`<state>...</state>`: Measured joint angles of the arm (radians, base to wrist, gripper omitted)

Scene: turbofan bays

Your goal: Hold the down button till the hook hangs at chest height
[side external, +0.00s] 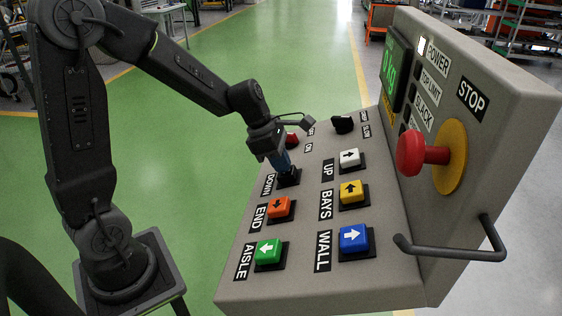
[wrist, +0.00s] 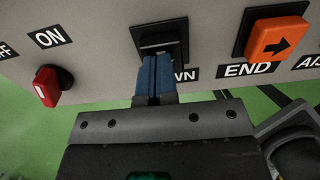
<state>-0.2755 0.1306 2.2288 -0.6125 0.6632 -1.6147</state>
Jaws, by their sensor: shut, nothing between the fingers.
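The grey control panel (side external: 330,285) carries labelled buttons. My gripper (side external: 286,172) is shut and empty, its blue fingers pointing down onto the button beside the DOWN label (side external: 268,184). In the wrist view the closed fingertips (wrist: 158,58) lie over the black square base (wrist: 162,30) of that button. The fingers hide the button cap, so I cannot tell how far it is pressed. A green-digit display (side external: 391,72) stands on the upright part of the panel and seems to read about 0.60. The hook is in neither view.
The orange END button (side external: 279,207) sits close beside the fingers, with a red ON/OFF switch (wrist: 46,86) on their other side. The white UP button (side external: 349,158) is across the panel. A large red STOP knob (side external: 411,153) and a dark handle (side external: 450,252) stick out.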

